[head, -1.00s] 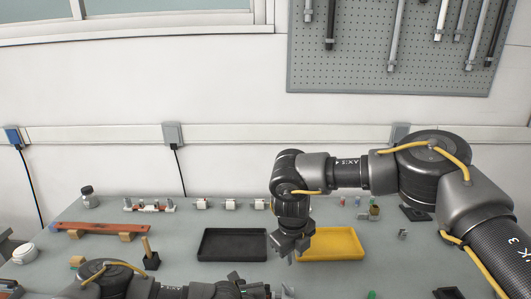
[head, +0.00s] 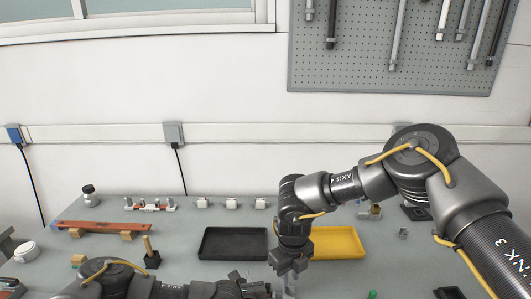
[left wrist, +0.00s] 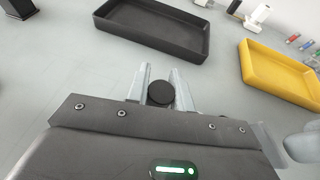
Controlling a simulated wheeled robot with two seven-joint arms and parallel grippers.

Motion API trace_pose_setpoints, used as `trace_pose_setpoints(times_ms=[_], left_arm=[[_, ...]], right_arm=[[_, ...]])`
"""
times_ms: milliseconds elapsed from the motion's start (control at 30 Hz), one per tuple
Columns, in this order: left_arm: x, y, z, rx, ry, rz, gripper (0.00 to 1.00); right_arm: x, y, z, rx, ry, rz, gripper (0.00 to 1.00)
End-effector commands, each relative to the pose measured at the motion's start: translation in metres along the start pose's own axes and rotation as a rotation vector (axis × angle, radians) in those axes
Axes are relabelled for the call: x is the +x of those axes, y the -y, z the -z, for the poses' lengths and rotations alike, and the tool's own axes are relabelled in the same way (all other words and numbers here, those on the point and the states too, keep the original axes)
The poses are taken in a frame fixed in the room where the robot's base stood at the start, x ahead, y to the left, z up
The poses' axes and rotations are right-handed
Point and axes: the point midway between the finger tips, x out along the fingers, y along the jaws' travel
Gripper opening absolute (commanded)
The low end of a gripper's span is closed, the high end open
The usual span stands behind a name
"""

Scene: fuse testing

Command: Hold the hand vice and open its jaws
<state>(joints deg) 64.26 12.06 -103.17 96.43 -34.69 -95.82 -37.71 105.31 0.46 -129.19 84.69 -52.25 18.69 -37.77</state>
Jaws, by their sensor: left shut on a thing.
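In the left wrist view my left gripper (left wrist: 160,72) has its two pale fingers on either side of a round black end, which I take to be part of the hand vice (left wrist: 160,94). The rest of the vice and its jaws are hidden or too small to make out. In the head view my left arm lies low along the bottom edge, and its gripper is mostly cut off. My right gripper (head: 289,266) points down in front of the trays, just right of the left gripper. Its finger gap is not clear.
A black tray (head: 205,255) and a yellow tray (head: 358,256) stand behind the grippers. A wooden-handled tool stands in a black holder (head: 152,262) at the left. A brown bar rests on wooden blocks (head: 127,236). Small fuse parts line the back.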

Motion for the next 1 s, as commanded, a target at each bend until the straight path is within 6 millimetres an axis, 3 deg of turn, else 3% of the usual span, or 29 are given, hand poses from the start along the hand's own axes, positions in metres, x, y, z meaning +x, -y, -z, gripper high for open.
trace_pose_setpoints(times_ms=[300, 800, 1000], left_arm=[[0.0, 0.0, 0.0, -0.001, 0.001, 0.0, 0.0], [0.0, 0.0, 0.0, 0.0, 0.001, 0.0, 0.0], [0.0, 0.0, 0.0, 0.0, 0.001, 0.0, 0.0]], right_arm=[[0.027, 0.0, 0.0, 0.001, 0.0, -0.001, 0.25], [0.034, 0.0, 0.0, -0.001, 0.001, 0.0, 0.25], [0.034, 0.0, 0.0, -0.001, 0.002, 0.0, 0.01]])
